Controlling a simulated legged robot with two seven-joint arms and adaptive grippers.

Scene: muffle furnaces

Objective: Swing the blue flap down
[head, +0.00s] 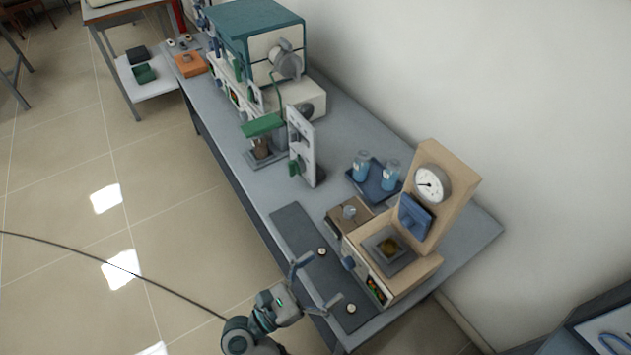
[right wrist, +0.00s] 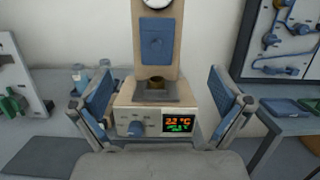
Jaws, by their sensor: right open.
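The blue flap (head: 415,213) stands raised against the upright tan panel of the small furnace, below a round dial gauge (head: 431,184). In the right wrist view the flap (right wrist: 158,44) is seen face-on, above a grey square plate (right wrist: 157,90) with a dark brownish opening. My right gripper (head: 318,283) is open and empty in front of the furnace, over the bench's front edge. In the right wrist view its blue-padded fingers (right wrist: 159,93) frame the furnace front and touch nothing that I can see. My left gripper is out of view.
The furnace front has a blue knob (right wrist: 134,129) and a lit display (right wrist: 181,124). A white upright panel (head: 302,145) stands to the left. A dark mat (head: 296,235) lies along the bench front.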

